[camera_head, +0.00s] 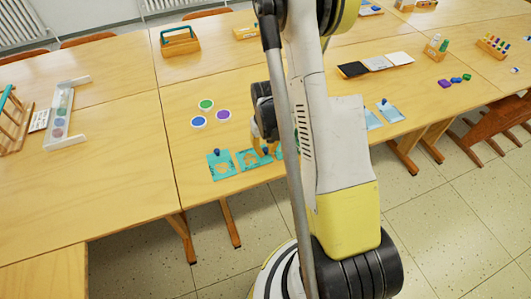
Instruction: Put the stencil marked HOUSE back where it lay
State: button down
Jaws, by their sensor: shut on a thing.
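Teal stencils lie in a row near the front edge of the table. The left stencil (221,166) has a dark blue knob and cut-out shapes. My gripper (264,151) points down over the middle stencil (249,160) and appears shut on it, at or just above the tabletop. A teal piece (279,153) shows to the right, mostly hidden behind my arm. The markings are too small to read, so I cannot tell which stencil is HOUSE. My arm hides much of the gripper and the contact.
Green, blue and purple paint discs (206,104) lie behind the stencils. Light blue sheets (390,112) lie right of my arm. A wooden caddy (180,41) stands at the back, a paint rack (59,114) at the left. The tabletop (130,150) left of the stencils is clear.

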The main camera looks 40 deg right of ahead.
jog(key=shift+f, duration=0.2)
jog(key=c, duration=1.4)
grip_release()
jog(key=shift+c, duration=0.2)
jog(key=shift+r, duration=0.1)
